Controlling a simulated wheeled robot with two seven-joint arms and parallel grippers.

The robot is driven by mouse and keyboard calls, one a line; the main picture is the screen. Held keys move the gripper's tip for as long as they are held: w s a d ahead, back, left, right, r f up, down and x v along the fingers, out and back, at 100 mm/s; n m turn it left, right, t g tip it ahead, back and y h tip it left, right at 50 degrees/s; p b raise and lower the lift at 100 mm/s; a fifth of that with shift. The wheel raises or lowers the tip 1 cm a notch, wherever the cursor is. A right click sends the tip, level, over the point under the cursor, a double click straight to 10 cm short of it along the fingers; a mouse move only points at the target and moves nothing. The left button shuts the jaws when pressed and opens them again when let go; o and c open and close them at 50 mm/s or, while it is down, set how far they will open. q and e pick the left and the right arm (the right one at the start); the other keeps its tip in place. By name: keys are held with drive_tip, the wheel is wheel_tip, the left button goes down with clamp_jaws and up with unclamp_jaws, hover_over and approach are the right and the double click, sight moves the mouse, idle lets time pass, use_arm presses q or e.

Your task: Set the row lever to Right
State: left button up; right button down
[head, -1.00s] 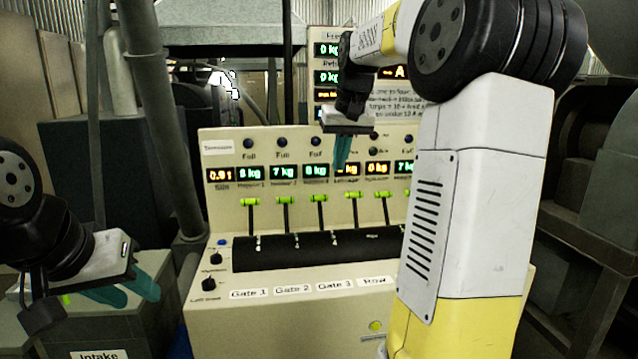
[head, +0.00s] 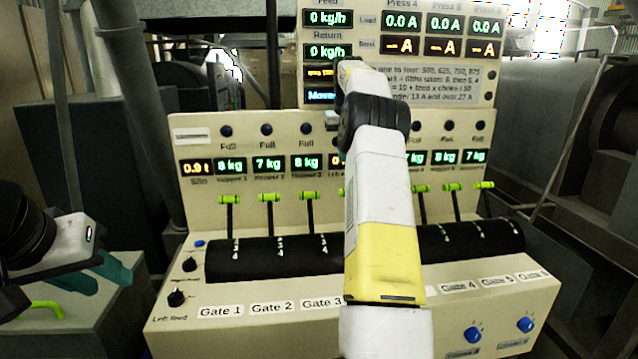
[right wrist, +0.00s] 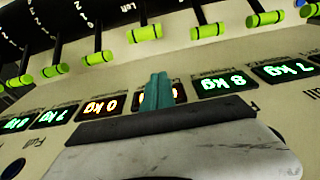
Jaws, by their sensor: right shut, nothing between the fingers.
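The row lever, a dark stem with a bright green cross handle, shows in the right wrist view (right wrist: 145,33), where the picture is upside down. A "Left" mark is printed close to it. In the head view my right arm hides most of it; only a sliver of green handle (head: 341,192) shows. Its exact setting I cannot tell. My right gripper (right wrist: 160,88) has its teal fingers together, empty, in front of the display panel behind the row lever, apart from its handle. My left gripper (head: 115,268) is empty, fingers apart, left of the console.
Green-handled levers for Gate 1 (head: 229,199), Gate 2 (head: 269,197) and Gate 3 (head: 306,195) stand left of my right arm, with more on its right. They rise from a black drum (head: 265,258). Knobs (head: 176,298) sit at the console's left.

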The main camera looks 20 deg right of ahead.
wheel_tip(320, 180, down, 9)
drive_tip(key=s, duration=0.2)
drive_tip(key=shift+s+a, duration=0.25)
drive_tip(key=shift+a, duration=0.05)
idle(0.5)
